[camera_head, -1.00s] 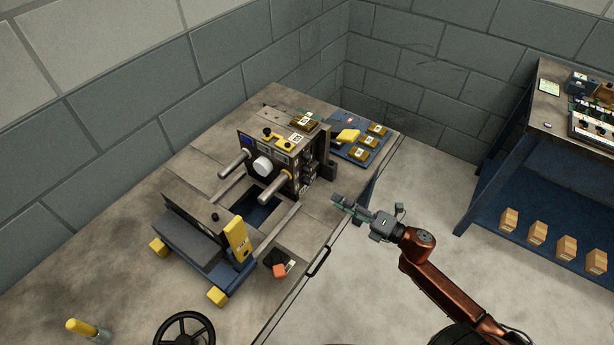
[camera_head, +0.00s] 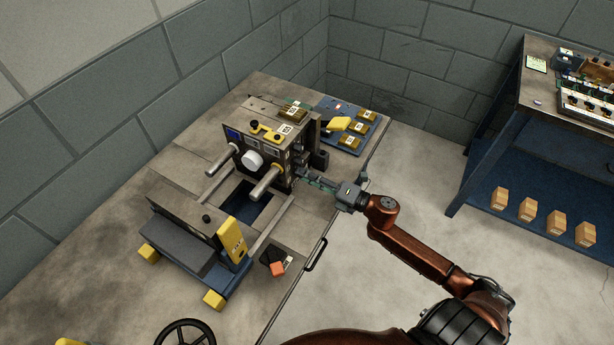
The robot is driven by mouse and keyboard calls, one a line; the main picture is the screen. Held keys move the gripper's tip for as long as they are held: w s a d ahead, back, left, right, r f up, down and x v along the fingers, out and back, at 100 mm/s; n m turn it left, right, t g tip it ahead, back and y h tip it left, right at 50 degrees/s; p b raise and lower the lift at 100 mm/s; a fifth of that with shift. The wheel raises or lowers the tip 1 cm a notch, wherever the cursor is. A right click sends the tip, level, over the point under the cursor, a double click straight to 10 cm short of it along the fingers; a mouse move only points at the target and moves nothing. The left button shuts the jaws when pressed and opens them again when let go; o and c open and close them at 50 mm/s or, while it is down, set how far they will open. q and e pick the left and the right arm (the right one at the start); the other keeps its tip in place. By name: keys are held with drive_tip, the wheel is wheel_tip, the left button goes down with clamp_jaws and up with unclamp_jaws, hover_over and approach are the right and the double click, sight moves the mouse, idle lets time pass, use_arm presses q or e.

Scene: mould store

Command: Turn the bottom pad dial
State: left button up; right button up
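The dark machine block (camera_head: 262,150) with a round white knob (camera_head: 252,160) and two light handles stands on the grey bench. Small dark fittings (camera_head: 300,152) show on its right side. I cannot make out which of them is the bottom pad dial; the lower ones are partly hidden by my gripper. My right gripper (camera_head: 304,178) comes in from the right, its fingertips at the lower right side of the block. I cannot tell whether it touches, or how far apart the fingers are. My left gripper is not in view.
A blue tray (camera_head: 376,121) with several brass blocks lies behind the machine. A yellow lever (camera_head: 236,241) stands in front. A dark pad with an orange piece (camera_head: 277,268) lies near the bench edge.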

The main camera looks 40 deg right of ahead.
clamp_jaws()
idle(0.4)
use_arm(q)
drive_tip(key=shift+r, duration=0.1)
